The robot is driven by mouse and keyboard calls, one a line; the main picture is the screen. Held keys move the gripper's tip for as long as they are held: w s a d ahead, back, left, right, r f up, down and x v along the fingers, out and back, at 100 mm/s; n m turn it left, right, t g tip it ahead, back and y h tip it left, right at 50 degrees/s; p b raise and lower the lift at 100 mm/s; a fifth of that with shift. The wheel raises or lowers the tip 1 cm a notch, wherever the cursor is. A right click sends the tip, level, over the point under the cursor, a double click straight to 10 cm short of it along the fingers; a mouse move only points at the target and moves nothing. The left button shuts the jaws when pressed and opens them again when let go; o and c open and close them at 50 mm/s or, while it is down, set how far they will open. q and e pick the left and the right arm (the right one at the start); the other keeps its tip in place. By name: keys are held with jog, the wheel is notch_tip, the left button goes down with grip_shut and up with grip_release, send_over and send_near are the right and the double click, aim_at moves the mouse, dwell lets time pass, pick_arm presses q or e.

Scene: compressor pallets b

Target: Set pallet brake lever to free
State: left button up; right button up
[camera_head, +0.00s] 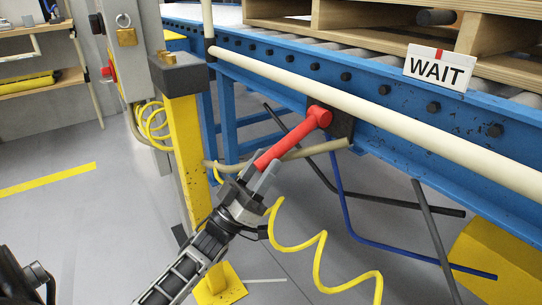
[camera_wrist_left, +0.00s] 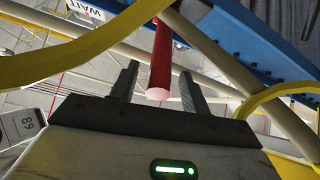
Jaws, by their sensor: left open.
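The red brake lever (camera_head: 292,140) is mounted on a dark plate on the side of the blue conveyor frame and slants down to the left. My left gripper (camera_head: 263,176) is at the lever's lower free end. In the left wrist view the lever's round end (camera_wrist_left: 159,92) sits between the two open fingers (camera_wrist_left: 156,88), with gaps visible on both sides. A white WAIT sign (camera_head: 439,67) with a red mark hangs on the rail above right of the lever; it also shows upside down in the left wrist view (camera_wrist_left: 48,14). My right gripper is not in view.
A cream rail (camera_head: 380,118) runs along the blue conveyor frame (camera_head: 385,90), with wooden pallets (camera_head: 390,42) on top. A yellow post (camera_head: 186,150) stands left of the lever. A coiled yellow hose (camera_head: 318,262) hangs below, and several rods and pipes cross under the frame.

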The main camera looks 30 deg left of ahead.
aim_at(271, 155)
pick_arm(q)
jog(key=shift+x, duration=1.15)
jog(key=shift+w+r, duration=0.15)
jog(key=shift+r, duration=0.05)
jog(key=shift+w, duration=0.1)
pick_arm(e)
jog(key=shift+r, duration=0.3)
pick_arm(q)
jog(key=shift+c, duration=0.4)
